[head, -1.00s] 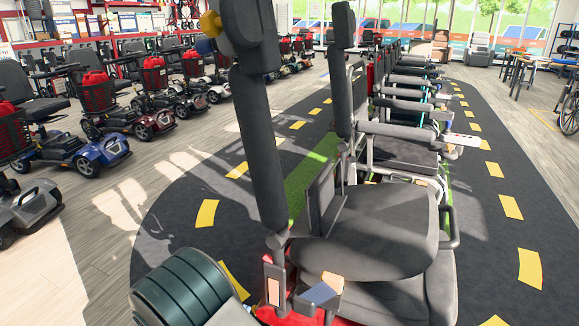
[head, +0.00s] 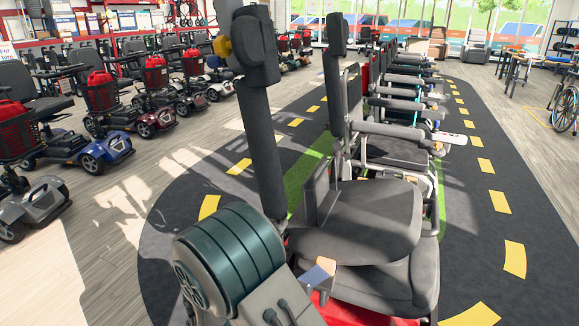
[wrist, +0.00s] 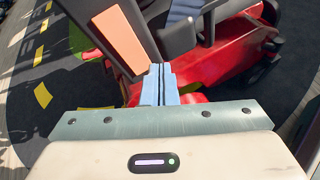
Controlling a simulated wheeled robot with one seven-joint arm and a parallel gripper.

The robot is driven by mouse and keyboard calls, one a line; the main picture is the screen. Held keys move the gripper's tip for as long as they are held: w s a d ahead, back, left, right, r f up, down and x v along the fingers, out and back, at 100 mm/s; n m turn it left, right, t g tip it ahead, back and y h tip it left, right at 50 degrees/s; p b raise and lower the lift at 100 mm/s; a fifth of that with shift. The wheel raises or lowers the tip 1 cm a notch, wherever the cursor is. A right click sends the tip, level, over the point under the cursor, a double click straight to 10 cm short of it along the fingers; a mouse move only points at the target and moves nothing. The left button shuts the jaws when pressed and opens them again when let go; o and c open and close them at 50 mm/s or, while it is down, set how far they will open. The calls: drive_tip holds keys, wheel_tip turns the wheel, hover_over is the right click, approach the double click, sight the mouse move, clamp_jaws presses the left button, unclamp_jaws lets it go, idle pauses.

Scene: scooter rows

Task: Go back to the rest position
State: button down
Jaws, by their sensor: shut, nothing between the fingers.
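My gripper (wrist: 160,85) shows in the wrist view with its two light-blue fingers together and nothing between them. It is in front of a red scooter body (wrist: 222,60) and beside an orange panel (wrist: 120,38); I cannot tell whether it touches either.
A row of scooters runs away behind the nearest one, with an armrest (head: 408,132) sticking out. More scooters (head: 75,140) line the left wall. The dark track with yellow dashes (head: 500,202) is clear on the right, and wood floor is open at left.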

drive_tip(key=s+d+r+m+g+p, duration=0.3)
drive_tip(key=d+r+m+p, duration=0.25)
drive_tip(key=r, duration=0.35)
drive_tip(key=s+d+r+m+g+y+p, duration=0.1)
drive_tip(key=s+d+r+m+g+p, duration=0.1)
drive_tip(key=d+r+m+p, duration=0.35)
drive_tip(key=s+d+r+m+g+p, duration=0.3)
drive_tip(key=d+r, duration=0.3)
drive_tip(key=r, duration=0.5)
drive_tip(key=s+d+r+m+y+p, duration=0.1)
drive_tip(key=s+r+m+y+p, duration=0.1)
drive_tip(key=s+r+m+p, duration=0.2)
drive_tip(key=s+d+r+m+y+p, duration=0.1)
drive_tip(key=s+r+m+p, duration=0.3)
drive_tip(key=r, duration=0.6)
drive_tip(key=s+d+r+m+y+p, duration=0.1)
drive_tip(key=s+r+m+y+p, duration=0.2)
drive_tip(key=r+p, duration=0.3)
drive_tip(key=shift+s+r+m+t+y, duration=0.35)
drive_tip(key=shift+s+r+y, duration=0.2)
drive_tip(key=shift+r, duration=0.3)
